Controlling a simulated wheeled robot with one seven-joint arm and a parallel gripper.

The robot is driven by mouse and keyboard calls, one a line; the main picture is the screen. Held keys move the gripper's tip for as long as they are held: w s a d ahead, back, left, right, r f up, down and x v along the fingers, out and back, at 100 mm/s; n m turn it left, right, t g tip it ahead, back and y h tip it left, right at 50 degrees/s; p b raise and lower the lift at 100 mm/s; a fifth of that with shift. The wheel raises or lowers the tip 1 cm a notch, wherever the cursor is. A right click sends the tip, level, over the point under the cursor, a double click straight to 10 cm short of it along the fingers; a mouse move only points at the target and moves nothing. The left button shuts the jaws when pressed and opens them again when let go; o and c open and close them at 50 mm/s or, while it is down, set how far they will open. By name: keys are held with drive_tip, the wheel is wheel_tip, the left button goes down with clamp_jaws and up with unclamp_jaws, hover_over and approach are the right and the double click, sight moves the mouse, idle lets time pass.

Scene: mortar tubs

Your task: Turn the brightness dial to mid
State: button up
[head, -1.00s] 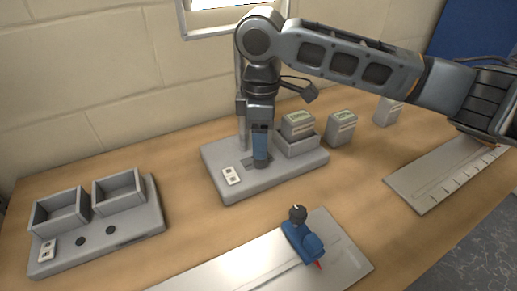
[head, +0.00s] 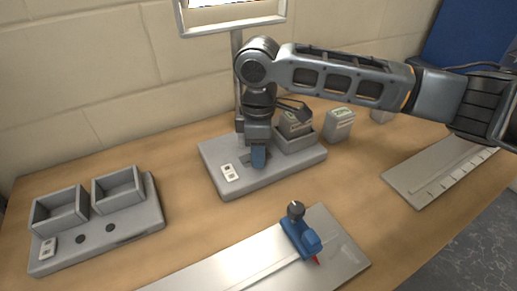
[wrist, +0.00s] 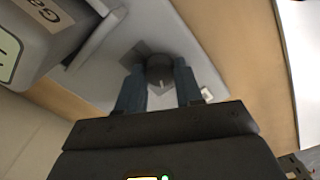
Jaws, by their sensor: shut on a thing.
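The brightness dial (wrist: 160,69) is a dark round knob with a faint pale line, in the wrist view. It sits on the grey base unit (head: 222,187), on a darker patch. My gripper (wrist: 160,80) has its two blue fingers on either side of the dial, shut on it. In the head view my gripper (head: 258,157) points straight down at the base unit, and its fingers hide the dial. I cannot read the dial's setting. A framed screen (head: 232,26) stands on a pole behind; only its lower part shows.
A grey holder (head: 303,143) with a labelled block (head: 295,122) stands close right of my gripper. Another block (head: 339,125) is beside it. A two-bin unit (head: 130,222) is at left. A blue clamp-like tool (head: 299,238) lies on a metal plate in front. Bare wood lies between.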

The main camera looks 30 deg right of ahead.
drive_tip(key=c, duration=0.5)
drive_tip(key=shift+o, duration=0.2)
drive_tip(key=shift+r+m+p, duration=0.1)
drive_tip(key=shift+m+p, duration=0.2)
drive_tip(key=shift+p, duration=0.05)
drive_tip(key=m+p, duration=0.3)
drive_tip(key=shift+a+r+p, duration=0.1)
drive_tip(key=shift+p, duration=0.25)
drive_tip(key=m+p, duration=0.1)
drive_tip(key=m, duration=0.3)
drive_tip(key=shift+f+m+p, duration=0.2)
drive_tip(key=shift+m+p, duration=0.2)
drive_tip(key=shift+m, duration=1.6)
